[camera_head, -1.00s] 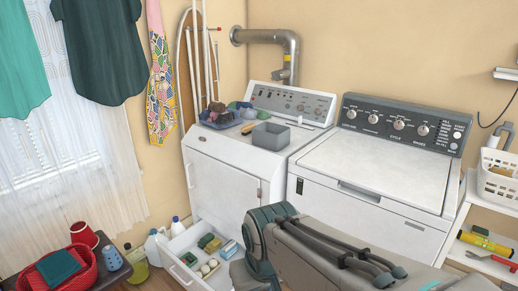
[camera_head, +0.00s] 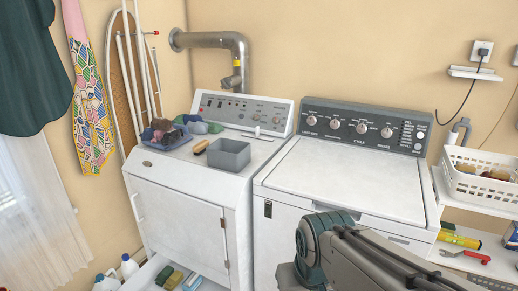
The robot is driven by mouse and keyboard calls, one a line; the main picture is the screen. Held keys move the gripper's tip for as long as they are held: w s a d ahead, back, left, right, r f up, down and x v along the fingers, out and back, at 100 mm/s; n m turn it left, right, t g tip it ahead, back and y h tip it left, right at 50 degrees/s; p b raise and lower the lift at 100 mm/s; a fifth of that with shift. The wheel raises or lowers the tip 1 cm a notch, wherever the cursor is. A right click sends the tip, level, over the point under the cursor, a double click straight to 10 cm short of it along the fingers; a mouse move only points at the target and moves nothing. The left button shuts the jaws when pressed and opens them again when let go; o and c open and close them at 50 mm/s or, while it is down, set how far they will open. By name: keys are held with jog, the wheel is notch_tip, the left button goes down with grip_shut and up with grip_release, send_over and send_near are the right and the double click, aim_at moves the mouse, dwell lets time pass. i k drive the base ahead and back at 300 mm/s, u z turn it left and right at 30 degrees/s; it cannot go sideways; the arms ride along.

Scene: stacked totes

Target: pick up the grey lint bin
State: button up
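The grey lint bin (camera_head: 229,155) is a small open-topped grey box. It stands upright on top of the left white machine (camera_head: 180,180), near its front right part. A brush with a wooden handle (camera_head: 201,147) lies just left of it. My arm shows at the lower right, in front of the right machine and well apart from the bin. My gripper is not in the picture, so its state is hidden.
The right machine's white top (camera_head: 350,178) is clear. A white basket (camera_head: 485,172) stands on a shelf at the right. An open drawer (camera_head: 150,274) juts out below the left machine.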

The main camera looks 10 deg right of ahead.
aim_at(231, 155)
jog(key=z, duration=0.25)
jog(key=i, duration=0.75)
jog(key=u, duration=0.4)
jog(key=i, duration=0.75)
jog(key=u, duration=0.55)
